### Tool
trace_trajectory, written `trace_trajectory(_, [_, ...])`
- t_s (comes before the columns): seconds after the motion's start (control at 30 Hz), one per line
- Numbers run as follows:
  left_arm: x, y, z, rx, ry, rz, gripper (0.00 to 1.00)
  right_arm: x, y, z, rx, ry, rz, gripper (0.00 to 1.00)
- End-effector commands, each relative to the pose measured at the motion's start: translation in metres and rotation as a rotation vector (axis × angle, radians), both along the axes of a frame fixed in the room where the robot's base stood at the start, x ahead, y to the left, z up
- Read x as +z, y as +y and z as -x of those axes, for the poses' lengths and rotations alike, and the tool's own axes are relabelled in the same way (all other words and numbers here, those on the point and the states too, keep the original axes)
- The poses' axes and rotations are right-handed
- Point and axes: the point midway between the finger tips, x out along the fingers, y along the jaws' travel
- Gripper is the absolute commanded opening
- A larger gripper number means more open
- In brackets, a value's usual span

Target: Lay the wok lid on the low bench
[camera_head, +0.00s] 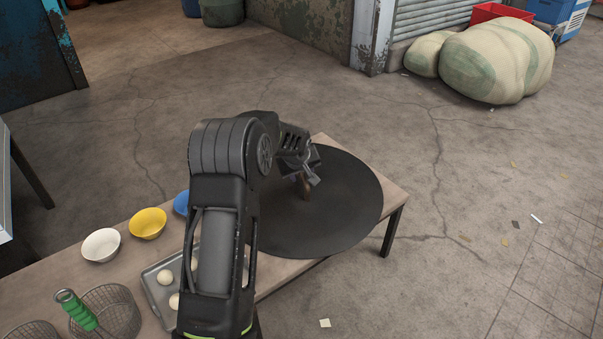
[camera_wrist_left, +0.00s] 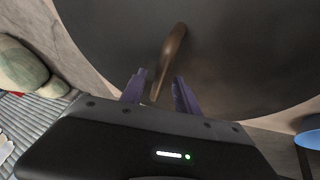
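The wok lid (camera_head: 345,210) is a large, dark, round disc with a brown arched handle (camera_head: 306,189). In the head view it appears flat over the right end of the low bench (camera_head: 390,193), extending past its front edge; I cannot tell whether it touches the top. My left gripper (camera_head: 307,176) is at the handle. In the left wrist view the handle (camera_wrist_left: 172,52) passes between the two purple fingers of the gripper (camera_wrist_left: 158,92), which stand apart with a gap on the right side. My right gripper is not in view.
On the bench's left part are a white bowl (camera_head: 101,245), a yellow bowl (camera_head: 148,223), a blue bowl (camera_head: 181,203), a tray with eggs (camera_head: 153,282) and wire baskets (camera_head: 108,310). Stuffed sacks (camera_head: 495,62) lie at the back right.

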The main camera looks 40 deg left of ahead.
Motion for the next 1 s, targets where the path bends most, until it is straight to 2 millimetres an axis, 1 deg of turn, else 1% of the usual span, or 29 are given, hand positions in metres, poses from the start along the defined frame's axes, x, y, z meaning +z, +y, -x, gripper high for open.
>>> trace_trajectory(0.13, [0.002, 0.0, 0.0, 0.0, 0.0, 0.0, 0.38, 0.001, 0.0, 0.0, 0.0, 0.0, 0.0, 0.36])
trace_trajectory(0.27, [0.011, -0.002, 0.003, -0.001, -0.001, -0.001, 0.38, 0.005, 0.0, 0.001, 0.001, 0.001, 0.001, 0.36])
trace_trajectory(0.47, [0.04, -0.01, 0.017, -0.001, -0.003, 0.001, 0.38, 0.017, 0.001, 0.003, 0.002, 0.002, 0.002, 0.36])
trace_trajectory(0.7, [0.083, -0.022, 0.04, -0.001, -0.004, 0.0, 0.38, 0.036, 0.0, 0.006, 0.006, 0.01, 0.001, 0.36])
trace_trajectory(0.87, [0.1, -0.027, 0.052, -0.001, -0.001, -0.001, 0.38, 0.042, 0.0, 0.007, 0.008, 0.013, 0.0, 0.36])
trace_trajectory(1.0, [0.105, -0.029, 0.056, 0.001, 0.0, 0.001, 0.38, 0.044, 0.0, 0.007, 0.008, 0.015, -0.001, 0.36])
